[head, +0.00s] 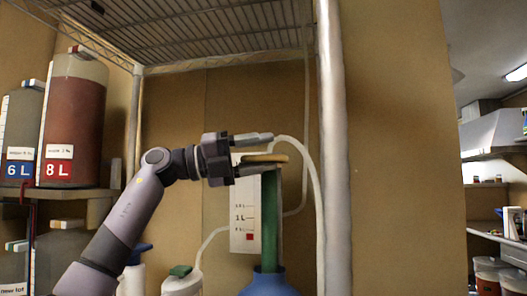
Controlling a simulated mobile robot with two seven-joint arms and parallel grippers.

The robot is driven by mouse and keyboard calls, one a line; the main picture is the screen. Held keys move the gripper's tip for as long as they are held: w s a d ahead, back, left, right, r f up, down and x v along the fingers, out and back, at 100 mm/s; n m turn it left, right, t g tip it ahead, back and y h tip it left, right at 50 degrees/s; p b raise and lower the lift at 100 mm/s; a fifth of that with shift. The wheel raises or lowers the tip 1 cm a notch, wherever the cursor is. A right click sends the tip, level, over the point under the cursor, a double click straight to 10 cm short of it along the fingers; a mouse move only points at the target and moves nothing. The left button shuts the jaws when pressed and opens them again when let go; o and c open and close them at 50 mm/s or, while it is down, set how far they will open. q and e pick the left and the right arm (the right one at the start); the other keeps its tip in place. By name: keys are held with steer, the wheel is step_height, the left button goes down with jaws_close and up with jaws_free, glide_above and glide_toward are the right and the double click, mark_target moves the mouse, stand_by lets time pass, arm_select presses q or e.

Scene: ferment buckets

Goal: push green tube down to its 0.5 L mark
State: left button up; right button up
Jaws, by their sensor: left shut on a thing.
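The green tube (270,225) stands upright, with its lower end in a blue vessel (268,286) at the bottom of the head view. A flat tan disc (270,158) is at the tube's top. My left gripper (265,155) reaches in from the left and is shut on the disc, one finger above it and one below. A white scale board (240,212) stands just behind and left of the tube, with litre marks, "1 L" clearest, and a red square near the bottom. The tube's lower end is hidden in the vessel. My right gripper is not in view.
A metal rack post (333,150) rises close right of the tube. A pale hose (313,170) loops beside it. Containers marked 6 L (20,130) and 8 L (75,120) stand on a left shelf. White bottles (183,282) stand low beside the vessel. A wire shelf (200,28) hangs above.

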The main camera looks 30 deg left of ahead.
arm_select(q)
steer(key=v, duration=0.7)
steer(key=shift+s+a, duration=0.2)
steer(key=shift+s, duration=0.1)
stand_by(0.6)
stand_by(0.4)
